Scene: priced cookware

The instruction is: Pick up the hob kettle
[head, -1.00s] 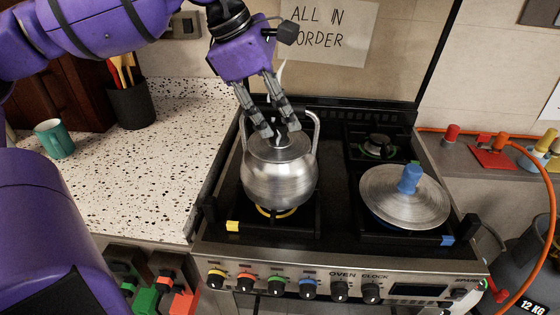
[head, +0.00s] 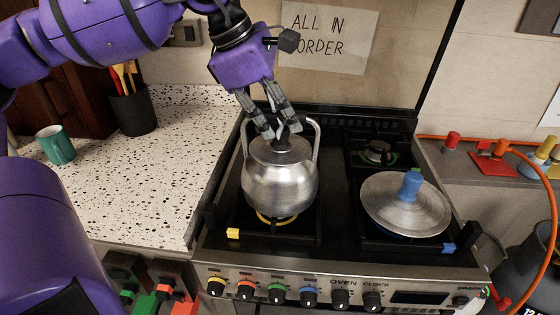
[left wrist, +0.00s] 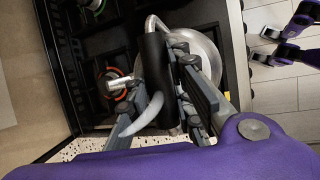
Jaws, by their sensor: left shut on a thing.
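The hob kettle (head: 280,188) is a round brushed-metal kettle with a tall metal handle. It stands upright over the front left burner, which has a yellow ring (head: 276,219). My left gripper (head: 281,131) reaches down from above, its fingers shut on the top of the handle. In the left wrist view, the black handle grip (left wrist: 157,75) lies between the fingers, and part of the kettle's metal body (left wrist: 203,48) shows behind. The spout points towards the back of the hob. Purple and grey robot parts show at that view's right edge; I cannot tell their jaw state.
A lidded pan (head: 404,208) with a blue knob stands on the front right burner. The back right burner (head: 375,153) is bare. A speckled worktop (head: 165,190) on the left holds a teal mug (head: 56,146) and a black utensil pot (head: 132,112). An orange hose (head: 545,195) hangs right.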

